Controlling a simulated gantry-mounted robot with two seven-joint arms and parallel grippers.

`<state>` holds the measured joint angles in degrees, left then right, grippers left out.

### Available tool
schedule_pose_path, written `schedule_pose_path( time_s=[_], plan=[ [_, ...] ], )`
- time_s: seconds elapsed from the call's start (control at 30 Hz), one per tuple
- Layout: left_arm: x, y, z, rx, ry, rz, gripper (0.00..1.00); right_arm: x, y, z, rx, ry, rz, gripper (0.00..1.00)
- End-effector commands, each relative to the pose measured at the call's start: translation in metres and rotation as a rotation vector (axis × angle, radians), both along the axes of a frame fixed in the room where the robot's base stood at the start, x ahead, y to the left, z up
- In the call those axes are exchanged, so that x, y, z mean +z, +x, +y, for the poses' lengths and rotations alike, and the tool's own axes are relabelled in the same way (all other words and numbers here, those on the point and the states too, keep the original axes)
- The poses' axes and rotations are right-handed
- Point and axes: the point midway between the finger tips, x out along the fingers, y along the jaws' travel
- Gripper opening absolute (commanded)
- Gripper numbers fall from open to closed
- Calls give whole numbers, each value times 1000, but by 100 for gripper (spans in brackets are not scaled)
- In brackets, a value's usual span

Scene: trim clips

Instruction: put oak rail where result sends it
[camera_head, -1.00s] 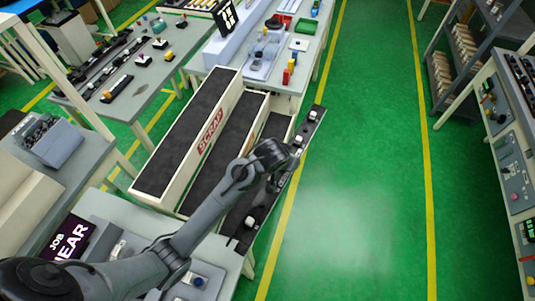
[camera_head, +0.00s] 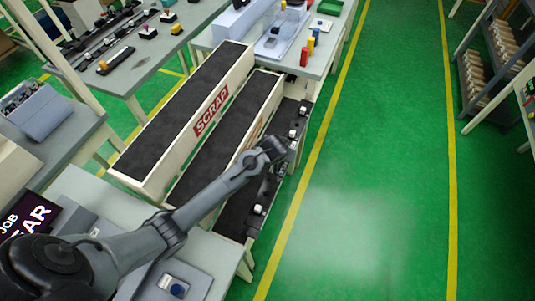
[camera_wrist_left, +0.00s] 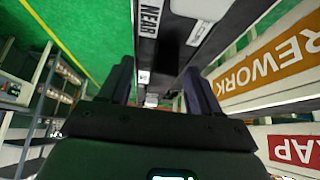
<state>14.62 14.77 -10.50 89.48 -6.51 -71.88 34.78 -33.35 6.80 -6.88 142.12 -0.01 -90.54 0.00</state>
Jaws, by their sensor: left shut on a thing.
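My left gripper (camera_head: 276,158) is shut on a long dark rail (camera_head: 296,118) with several white clips. The rail lies lengthwise over the rightmost dark lane (camera_head: 234,211); I cannot tell whether it touches the lane. In the left wrist view the rail (camera_wrist_left: 174,52) runs between the fingers (camera_wrist_left: 160,88), near a "NEAR" label (camera_wrist_left: 151,18). The scrap lane (camera_head: 190,92) is at the left, and the middle lane (camera_head: 224,140) bears an orange "REWORK" label in the wrist view (camera_wrist_left: 262,72). A screen (camera_head: 30,215) shows "JOB" and partly cut "EAR". My right gripper is not in view.
A table (camera_head: 325,55) with coloured blocks stands beyond the lanes. Another table (camera_head: 118,80) with more rails is at upper left. Open green floor (camera_head: 365,190) lies to the right, with shelves (camera_head: 490,60) past it. A blue button (camera_head: 178,289) sits at the front.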

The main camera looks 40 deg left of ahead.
Motion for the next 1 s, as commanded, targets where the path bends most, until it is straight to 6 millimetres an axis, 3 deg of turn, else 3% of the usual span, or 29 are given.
schedule_pose_path(
  time_s=[0.2,0.4,0.67,1.0],
  plan=[
    [-28,6,46,1,0,0,21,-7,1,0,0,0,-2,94],
    [-45,10,75,-1,1,-1,21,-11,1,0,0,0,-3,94],
    [-53,12,85,-2,1,-1,21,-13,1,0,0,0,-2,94],
    [-89,12,86,-1,1,-1,21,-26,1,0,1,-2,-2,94]
  ],
)
